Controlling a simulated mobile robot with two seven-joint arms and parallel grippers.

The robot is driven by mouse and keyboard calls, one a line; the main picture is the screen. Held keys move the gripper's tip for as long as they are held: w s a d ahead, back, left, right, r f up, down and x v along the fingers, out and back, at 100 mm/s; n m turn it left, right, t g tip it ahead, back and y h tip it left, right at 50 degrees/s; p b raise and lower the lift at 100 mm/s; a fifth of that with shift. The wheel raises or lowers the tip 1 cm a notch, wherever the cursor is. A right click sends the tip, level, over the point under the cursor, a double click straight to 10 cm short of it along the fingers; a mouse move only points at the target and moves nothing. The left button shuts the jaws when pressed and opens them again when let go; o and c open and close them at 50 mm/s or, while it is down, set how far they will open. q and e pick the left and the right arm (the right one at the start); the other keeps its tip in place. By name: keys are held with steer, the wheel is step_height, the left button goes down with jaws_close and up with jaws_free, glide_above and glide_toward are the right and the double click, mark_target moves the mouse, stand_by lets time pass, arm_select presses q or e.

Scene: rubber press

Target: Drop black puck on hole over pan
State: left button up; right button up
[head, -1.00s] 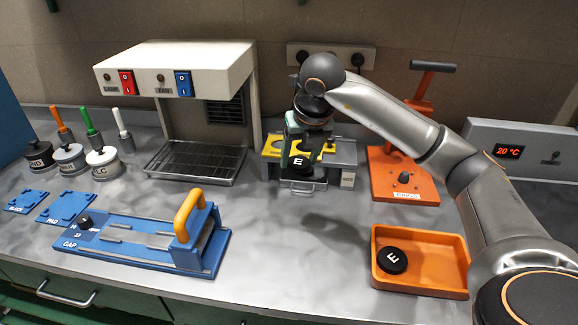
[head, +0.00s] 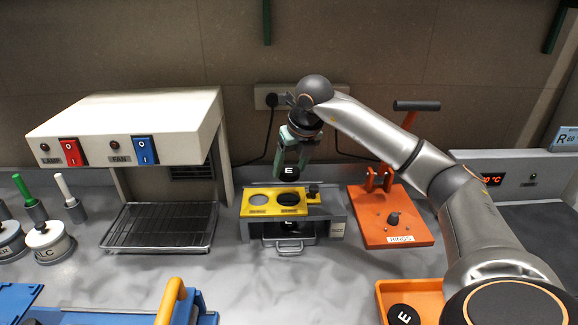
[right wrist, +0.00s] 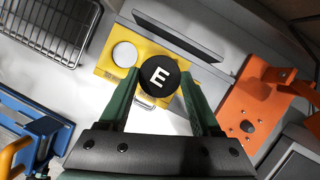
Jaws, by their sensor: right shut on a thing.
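My right gripper (head: 289,162) is shut on a black puck (head: 289,173) marked E. It holds the puck in the air above the yellow plate (head: 258,211). The plate has a pale round opening on the left and a dark round hole (head: 288,199) on the right; the puck is over the right one. Below the plate, a dark shape with a white mark (head: 288,223) shows above the handled pan (head: 290,246). In the right wrist view, the puck (right wrist: 158,75) sits between the fingertips and hides the right hole. My left gripper is not in view.
An orange stand (head: 395,232) labelled RINGS is right of the press. An orange tray (head: 427,292) holds another black E puck (head: 403,314). A wire rack (head: 160,226) lies left under the white lamp and fan housing (head: 130,112). Clear counter lies in front.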

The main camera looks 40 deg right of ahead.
step_height(320, 180, down, 4)
steer(key=b, duration=0.3)
steer(key=shift+f+b, duration=0.5)
steer(key=shift+f, duration=0.3)
steer(key=shift+f, duration=0.15)
stand_by(0.5)
steer(key=shift+f, duration=0.3)
stand_by(1.1)
steer(key=o, duration=1.4)
steer(key=shift+r, duration=0.1)
